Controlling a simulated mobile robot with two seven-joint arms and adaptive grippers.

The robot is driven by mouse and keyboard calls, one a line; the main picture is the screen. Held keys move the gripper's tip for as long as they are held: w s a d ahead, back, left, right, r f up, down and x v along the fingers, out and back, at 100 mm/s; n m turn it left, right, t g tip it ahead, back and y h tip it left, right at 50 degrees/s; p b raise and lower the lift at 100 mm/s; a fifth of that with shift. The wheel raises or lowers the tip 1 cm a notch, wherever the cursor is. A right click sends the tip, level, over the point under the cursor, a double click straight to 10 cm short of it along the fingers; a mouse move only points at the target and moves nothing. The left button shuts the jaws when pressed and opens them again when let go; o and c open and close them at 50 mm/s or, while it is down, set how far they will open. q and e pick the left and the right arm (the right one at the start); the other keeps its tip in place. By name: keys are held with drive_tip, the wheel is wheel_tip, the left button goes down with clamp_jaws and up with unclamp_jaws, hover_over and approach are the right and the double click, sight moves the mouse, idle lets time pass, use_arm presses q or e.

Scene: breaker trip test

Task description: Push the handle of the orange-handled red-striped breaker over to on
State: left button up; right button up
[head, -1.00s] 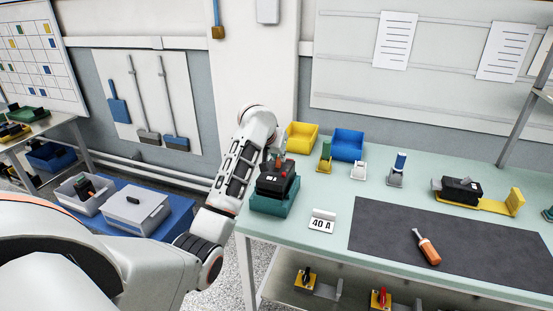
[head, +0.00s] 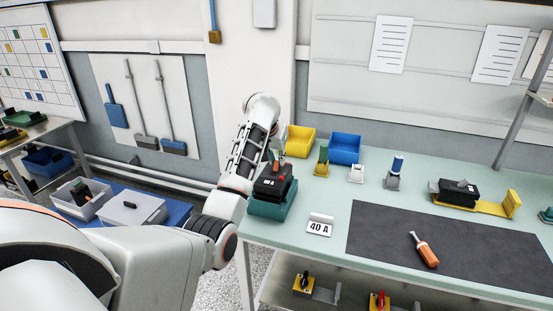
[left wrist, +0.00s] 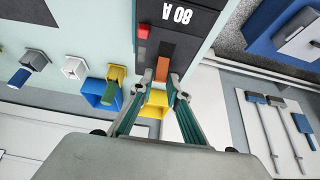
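The breaker (head: 268,187) is a dark box with a small red mark, standing in a teal holder (head: 265,208) at the left end of the bench. In the left wrist view the breaker (left wrist: 196,42) shows an "80 A" label, a small red patch and an orange handle (left wrist: 162,69). My left gripper (left wrist: 161,80) has its two fingertips apart, one on each side of the orange handle. I cannot tell whether either fingertip touches it. In the head view my left gripper (head: 275,158) is small and partly hidden at the breaker's top. My right gripper is not in view.
Yellow (head: 299,143) and blue (head: 345,149) bins stand behind. A screwdriver (head: 427,252) lies on the dark mat (head: 375,245). Another black breaker (head: 456,193) sits on a yellow base at right.

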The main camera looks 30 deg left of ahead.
use_arm(q)
drive_tip(key=shift+o, duration=0.6)
drive_tip(key=shift+r, duration=0.1)
drive_tip(key=v, duration=1.1)
drive_tip(key=shift+s+r, duration=0.25)
drive_tip(key=shift+r, duration=0.05)
